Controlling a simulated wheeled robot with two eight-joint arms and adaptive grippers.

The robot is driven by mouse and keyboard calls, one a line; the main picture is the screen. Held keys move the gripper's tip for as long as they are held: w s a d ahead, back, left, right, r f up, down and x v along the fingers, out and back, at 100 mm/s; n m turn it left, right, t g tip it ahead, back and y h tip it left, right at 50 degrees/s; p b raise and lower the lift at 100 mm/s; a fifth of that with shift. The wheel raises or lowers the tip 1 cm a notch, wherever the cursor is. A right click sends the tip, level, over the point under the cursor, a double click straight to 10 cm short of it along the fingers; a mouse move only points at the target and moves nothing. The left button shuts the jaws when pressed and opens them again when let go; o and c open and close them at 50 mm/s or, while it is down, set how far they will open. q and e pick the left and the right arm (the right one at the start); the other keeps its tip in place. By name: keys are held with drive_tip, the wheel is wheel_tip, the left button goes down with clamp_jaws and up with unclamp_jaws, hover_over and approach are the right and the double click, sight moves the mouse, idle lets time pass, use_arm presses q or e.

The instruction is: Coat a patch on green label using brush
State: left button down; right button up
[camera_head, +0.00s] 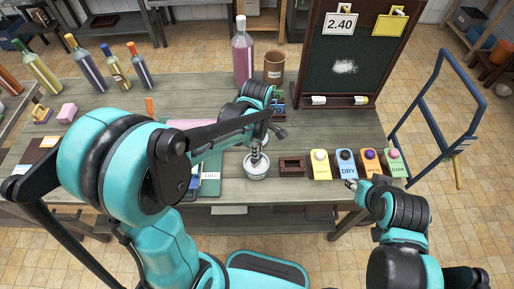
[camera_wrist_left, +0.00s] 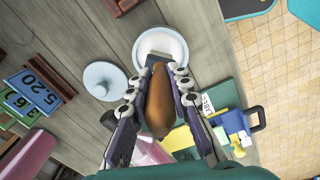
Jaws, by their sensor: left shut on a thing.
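My left gripper (camera_head: 256,143) is over the white pot (camera_head: 256,172) near the table's front edge. In the left wrist view, my left gripper (camera_wrist_left: 158,88) is shut on the brown wooden handle of the brush (camera_wrist_left: 158,105). The brush's far end reaches over the pot (camera_wrist_left: 138,50) with white contents; whether the bristles touch them is hidden. A round pale lid (camera_wrist_left: 104,80) lies beside the pot. Green cards (camera_wrist_left: 24,108) stand by a blue 5.20 card; a green DARK card (camera_head: 397,172) lies far right. Which is the green label is unclear. My right gripper (camera_head: 350,185) is by the DRY card, its jaw opening unclear.
A brown open box (camera_head: 292,167) stands right of the pot. Colored cards with knobs, including the DRY card (camera_head: 346,167), line the right front edge. A green folder (camera_head: 210,185) lies left of the pot. A pink bottle (camera_head: 243,55) and chalkboard (camera_head: 345,65) stand behind.

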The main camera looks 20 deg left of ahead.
use_arm(q)
drive_tip(key=shift+f+b, duration=0.4)
drive_tip(key=shift+f, duration=0.05)
idle(1.2)
drive_tip(key=shift+r+p, duration=0.7)
drive_tip(key=shift+r, duration=0.1)
drive_tip(key=shift+r+p, duration=2.05)
drive_tip(key=shift+r, duration=0.7)
